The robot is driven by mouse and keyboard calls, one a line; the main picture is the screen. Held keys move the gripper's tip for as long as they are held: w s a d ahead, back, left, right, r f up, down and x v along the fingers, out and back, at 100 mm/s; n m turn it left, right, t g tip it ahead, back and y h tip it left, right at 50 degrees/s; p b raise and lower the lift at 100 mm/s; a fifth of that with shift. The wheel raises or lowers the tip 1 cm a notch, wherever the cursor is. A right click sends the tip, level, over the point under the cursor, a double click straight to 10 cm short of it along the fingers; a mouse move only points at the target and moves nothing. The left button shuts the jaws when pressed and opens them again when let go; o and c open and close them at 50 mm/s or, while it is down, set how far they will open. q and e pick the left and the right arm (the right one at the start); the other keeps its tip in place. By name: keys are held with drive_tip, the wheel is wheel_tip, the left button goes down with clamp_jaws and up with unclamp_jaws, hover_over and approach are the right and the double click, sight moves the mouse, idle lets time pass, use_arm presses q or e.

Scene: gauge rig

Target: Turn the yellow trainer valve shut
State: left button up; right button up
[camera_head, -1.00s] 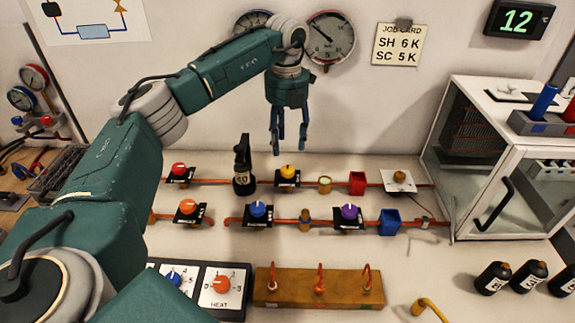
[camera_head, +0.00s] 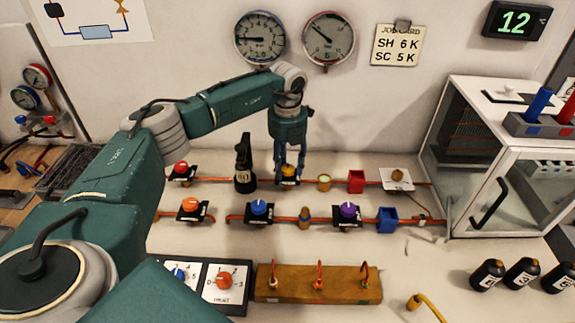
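The yellow trainer valve (camera_head: 289,171) sits on a black base on the rear copper pipe, in the middle of the bench. My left gripper (camera_head: 289,174) points straight down over it, with a finger on each side of the yellow knob. The fingers look spread around the knob; whether they touch it is too small to tell. The knob's pointer is partly hidden by the gripper. My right gripper is not in view.
A black bottle-like object (camera_head: 243,165) stands close left of the yellow valve. A brass fitting (camera_head: 324,182) and red block (camera_head: 356,181) are to its right. Blue (camera_head: 259,208) and purple (camera_head: 347,211) valves sit on the front pipe. Two gauges (camera_head: 260,38) hang behind.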

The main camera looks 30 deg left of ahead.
use_arm(q)
drive_tip(key=c, duration=0.8)
drive_tip(key=shift+o, duration=0.2)
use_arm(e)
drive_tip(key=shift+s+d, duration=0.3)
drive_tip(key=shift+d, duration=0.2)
use_arm(q)
drive_tip(key=shift+m, duration=0.5)
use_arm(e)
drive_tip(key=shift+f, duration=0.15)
use_arm(q)
drive_tip(key=m+b, duration=0.1)
drive_tip(key=m, duration=0.3)
drive_tip(key=shift+f+m, duration=0.1)
drive_tip(key=shift+m, duration=0.2)
drive_tip(key=m+b, duration=0.1)
drive_tip(key=m, duration=0.3)
drive_tip(key=shift+m, duration=0.3)
drive_tip(key=m+b, duration=0.1)
drive_tip(key=m, duration=0.4)
drive_tip(key=shift+a, duration=0.15)
drive_tip(key=shift+m, duration=1.3)
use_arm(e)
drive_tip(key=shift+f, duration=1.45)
